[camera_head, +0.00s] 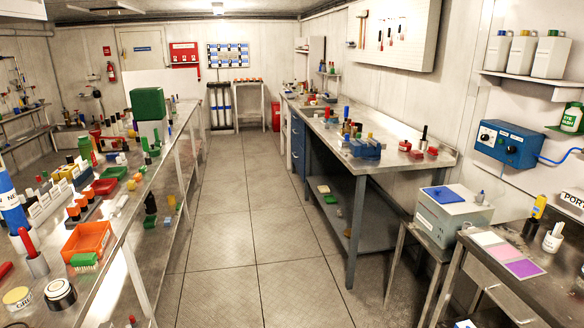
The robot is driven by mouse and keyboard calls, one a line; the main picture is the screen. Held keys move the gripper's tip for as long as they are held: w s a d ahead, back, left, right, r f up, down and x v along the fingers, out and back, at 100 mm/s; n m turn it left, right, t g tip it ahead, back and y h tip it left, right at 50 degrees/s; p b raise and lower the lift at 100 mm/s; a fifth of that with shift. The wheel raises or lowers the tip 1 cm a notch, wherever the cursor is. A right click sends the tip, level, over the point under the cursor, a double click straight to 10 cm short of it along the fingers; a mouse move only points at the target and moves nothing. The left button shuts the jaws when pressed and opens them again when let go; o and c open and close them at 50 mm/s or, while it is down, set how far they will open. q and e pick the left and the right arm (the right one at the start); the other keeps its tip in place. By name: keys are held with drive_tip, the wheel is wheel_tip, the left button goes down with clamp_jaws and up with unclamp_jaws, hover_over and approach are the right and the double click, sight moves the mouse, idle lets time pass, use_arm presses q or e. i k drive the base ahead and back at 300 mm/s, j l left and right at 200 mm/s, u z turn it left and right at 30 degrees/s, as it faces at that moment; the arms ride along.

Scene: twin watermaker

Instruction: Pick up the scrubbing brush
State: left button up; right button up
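A small green block with a pale, bristle-like lower edge, which looks like the scrubbing brush (84,260), lies on the left bench (118,262). It is just in front of an orange bin (88,239), near the bench's aisle-side edge. It is small in the picture, so its details are hard to make out. Neither of my grippers is in view, and nothing is seen holding the brush.
A holder with a red-handled tool (36,262) and round tins (60,295) stand near the brush. Red and green trays lie farther back. The tiled aisle (240,240) is clear. A workbench (385,150) and a grey box with a blue lid (452,212) line the right side.

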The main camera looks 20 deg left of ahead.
sight(82, 262)
drive_tip(key=i+j+u, duration=0.1)
drive_tip(key=i+u, duration=0.35)
drive_tip(key=i+l+u, duration=0.1)
drive_tip(key=i+u, duration=0.3)
drive_tip(key=i, duration=0.25)
drive_tip(key=i+u, duration=0.3)
drive_tip(key=i, duration=1)
drive_tip(key=i+z, duration=0.1)
drive_tip(key=z, duration=8.95)
